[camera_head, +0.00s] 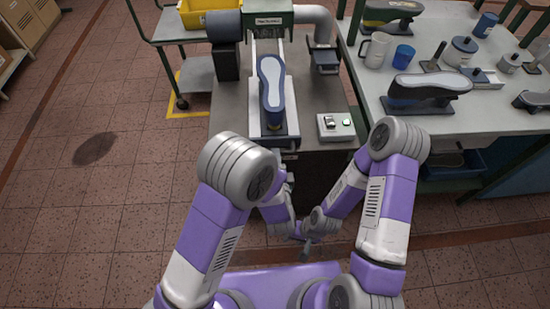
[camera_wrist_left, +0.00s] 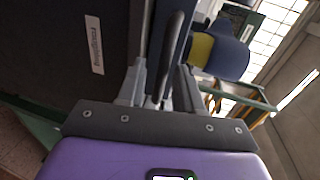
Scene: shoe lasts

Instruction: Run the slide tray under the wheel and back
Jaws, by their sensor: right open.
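The slide tray (camera_head: 292,110) is a pale plate on the machine bench, reaching back under a green machine head (camera_head: 268,17). A shoe last with a white sole and blue side (camera_head: 272,82) lies sole up on it; its blue and yellow end (camera_wrist_left: 228,58) shows in the left wrist view. No wheel is clearly visible under the head. My left gripper (camera_head: 289,157) is at the tray's front end; in the left wrist view its fingers (camera_wrist_left: 164,85) are either side of a dark bar handle (camera_wrist_left: 174,45), grip unclear. My right gripper (camera_head: 306,250) is open and low, apart from the bench.
A small box with controls (camera_head: 336,126) sits right of the tray. The right-hand table (camera_head: 450,122) holds another shoe (camera_head: 428,86), a white mug (camera_head: 376,50) and a blue cup (camera_head: 403,56). The left floor is clear.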

